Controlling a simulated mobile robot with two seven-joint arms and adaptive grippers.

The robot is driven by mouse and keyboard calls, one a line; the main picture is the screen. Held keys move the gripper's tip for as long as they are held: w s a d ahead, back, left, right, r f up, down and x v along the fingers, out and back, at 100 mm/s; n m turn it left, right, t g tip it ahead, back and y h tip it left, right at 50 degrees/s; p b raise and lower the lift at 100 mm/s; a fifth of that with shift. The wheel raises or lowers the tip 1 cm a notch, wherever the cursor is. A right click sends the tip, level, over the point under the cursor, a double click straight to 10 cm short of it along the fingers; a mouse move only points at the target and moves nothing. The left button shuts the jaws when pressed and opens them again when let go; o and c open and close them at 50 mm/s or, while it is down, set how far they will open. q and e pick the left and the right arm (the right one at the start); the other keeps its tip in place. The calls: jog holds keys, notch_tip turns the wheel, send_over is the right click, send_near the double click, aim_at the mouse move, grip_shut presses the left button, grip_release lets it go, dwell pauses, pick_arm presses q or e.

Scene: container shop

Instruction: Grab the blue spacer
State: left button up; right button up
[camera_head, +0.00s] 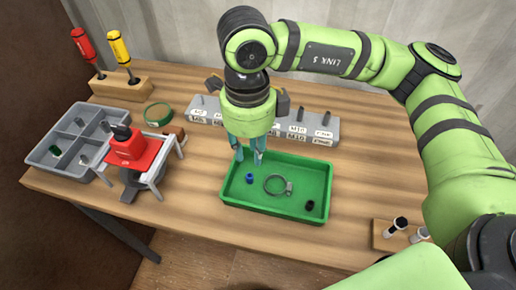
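The blue spacer (249,178) is a small dark-blue cylinder standing in the left part of the green tray (318,190). My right gripper (248,159) reaches in from above, over the back left of the tray, with its fingers pointing down. Its teal fingertips are apart with nothing visible between them. In the picture they are just above the spacer and do not appear to touch it. My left gripper is not in view.
The tray also holds a metal ring clamp (288,186) and a black cylinder (310,205). A labelled grey block (320,125) stands behind the gripper. At left are a grey compartment box (58,154), a red device (135,150) and a screwdriver rack (120,88).

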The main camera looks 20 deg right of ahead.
aim_at(250, 173)
jog(key=shift+s+a+f, duration=0.1)
jog(key=shift+s+f, duration=0.05)
jog(key=shift+f, duration=0.05)
jog(key=f, duration=0.1)
jog(key=p, duration=0.1)
jog(key=s+f, duration=0.1)
jog(key=shift+a+f+p, duration=0.3)
jog(key=shift+p, duration=0.1)
notch_tip(250, 173, down, 3)
jog(key=shift+r+p, duration=0.15)
jog(key=shift+p, duration=0.2)
jog(key=shift+w+d+f, duration=0.1)
jog(key=shift+f, duration=0.35)
jog(key=c, duration=0.4)
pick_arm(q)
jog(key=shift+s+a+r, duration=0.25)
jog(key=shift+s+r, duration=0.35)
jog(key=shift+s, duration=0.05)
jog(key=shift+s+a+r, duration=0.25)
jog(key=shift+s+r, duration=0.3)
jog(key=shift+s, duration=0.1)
pick_arm(e)
jog(key=shift+c, duration=0.2)
